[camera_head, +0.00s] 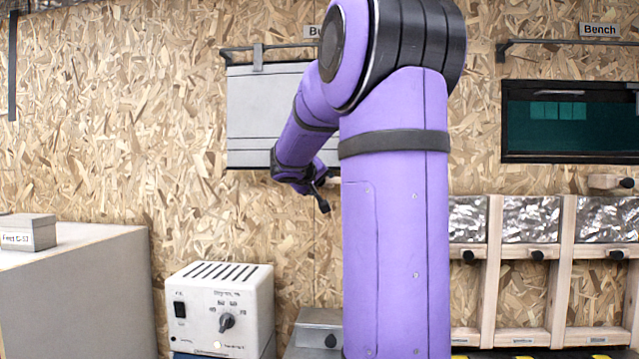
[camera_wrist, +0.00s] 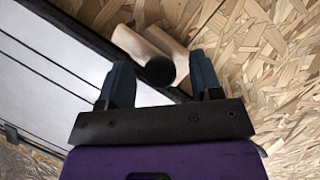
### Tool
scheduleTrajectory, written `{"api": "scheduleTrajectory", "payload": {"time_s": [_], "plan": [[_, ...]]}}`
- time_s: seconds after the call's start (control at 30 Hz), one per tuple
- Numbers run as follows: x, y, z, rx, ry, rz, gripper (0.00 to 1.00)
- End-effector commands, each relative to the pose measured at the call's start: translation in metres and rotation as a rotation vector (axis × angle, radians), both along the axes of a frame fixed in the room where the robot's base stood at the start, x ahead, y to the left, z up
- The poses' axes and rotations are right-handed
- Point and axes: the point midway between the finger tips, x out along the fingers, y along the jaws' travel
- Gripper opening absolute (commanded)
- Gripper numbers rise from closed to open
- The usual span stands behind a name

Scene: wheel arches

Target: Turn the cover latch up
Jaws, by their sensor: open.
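A pale wooden latch (camera_wrist: 140,45) with a dark round knob (camera_wrist: 159,71) shows in the wrist view, beside the dark-framed edge of a light panel. My gripper (camera_wrist: 159,60) is open, with one finger on each side of the knob. I cannot tell whether either finger touches it. In the head view, a light grey cover (camera_head: 265,110) hangs on the chipboard wall under a rail, partly behind my arm. My gripper (camera_head: 321,193) is near its lower right edge, and the latch there is hidden from this view.
A similar wooden latch (camera_head: 605,182) sits below a dark teal panel (camera_head: 571,120) at the right. A white control box (camera_head: 221,308) and a grey cabinet (camera_head: 75,290) stand lower left. Wooden racks (camera_head: 560,270) with foil-like panels fill the lower right.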

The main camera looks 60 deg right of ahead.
Motion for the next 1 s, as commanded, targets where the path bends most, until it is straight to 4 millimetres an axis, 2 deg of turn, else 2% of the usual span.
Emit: {"api": "scheduleTrajectory", "payload": {"time_s": [0.13,0.4,0.6,0.63,1.0], "plan": [[0.0013,-0.0066,-0.0023,0.001,0.000,0.001,0.59],[0.0013,-0.0073,-0.0022,0.001,0.000,0.001,0.59],[0.0013,-0.0071,-0.0023,0.001,0.000,0.001,0.13],[0.0013,-0.0072,-0.0022,0.001,0.000,0.001,0.10],[0.0012,-0.0071,-0.0022,-0.025,0.049,0.000,0.10]]}}
